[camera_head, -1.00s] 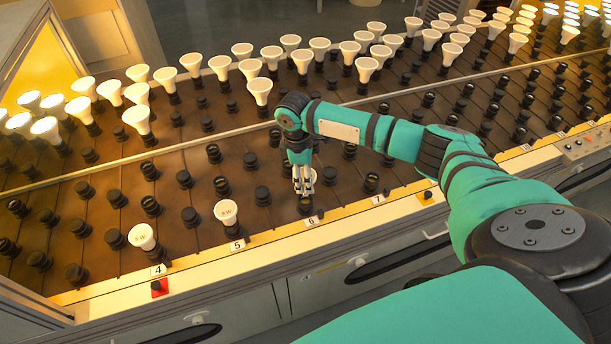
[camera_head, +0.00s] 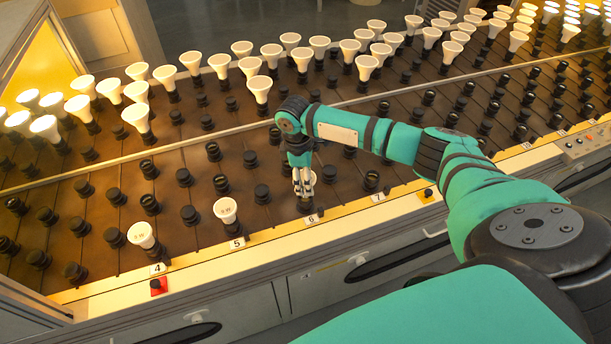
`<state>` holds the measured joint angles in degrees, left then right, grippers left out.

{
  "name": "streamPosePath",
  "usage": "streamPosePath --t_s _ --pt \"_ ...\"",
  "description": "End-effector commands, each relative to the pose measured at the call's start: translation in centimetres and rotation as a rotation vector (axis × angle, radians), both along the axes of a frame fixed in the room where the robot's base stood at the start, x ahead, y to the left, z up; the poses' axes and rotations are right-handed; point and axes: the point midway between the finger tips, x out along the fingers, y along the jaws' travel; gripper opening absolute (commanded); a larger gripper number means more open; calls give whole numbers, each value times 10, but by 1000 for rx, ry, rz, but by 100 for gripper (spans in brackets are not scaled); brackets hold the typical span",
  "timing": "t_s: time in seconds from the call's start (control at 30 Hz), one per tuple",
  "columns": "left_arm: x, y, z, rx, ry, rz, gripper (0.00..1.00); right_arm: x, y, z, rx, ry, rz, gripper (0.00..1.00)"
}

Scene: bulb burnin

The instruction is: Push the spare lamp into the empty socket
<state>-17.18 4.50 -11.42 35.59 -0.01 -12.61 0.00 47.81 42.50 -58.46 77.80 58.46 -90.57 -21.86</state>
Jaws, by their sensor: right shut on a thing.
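My right gripper (camera_head: 303,187) points down over the front row at the number 6 label. It is shut on the spare lamp (camera_head: 311,178), whose white head shows only in part between and behind the fingers. Directly below it is a black socket (camera_head: 305,206) in line with label 6. The lamp's lower end is hidden, so I cannot tell how deep it sits in the socket. My left gripper is not in view.
White lamps stand in the front row at label 4 (camera_head: 142,235) and label 5 (camera_head: 226,210). Empty black sockets surround the gripper, one at label 7 (camera_head: 371,182). A rail (camera_head: 215,136) crosses behind. A red block (camera_head: 158,286) sits on the front ledge.

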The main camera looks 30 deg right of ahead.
Motion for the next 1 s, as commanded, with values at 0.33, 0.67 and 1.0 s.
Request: streamPosePath --t_s 0.33,0.67,1.0 --pt "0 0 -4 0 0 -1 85 0 0 -11 0 -1 0 22" --pt "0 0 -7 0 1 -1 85 0 0 -21 -1 -1 -1 22" --pt "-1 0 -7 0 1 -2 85 0 0 -23 0 -1 -1 82"
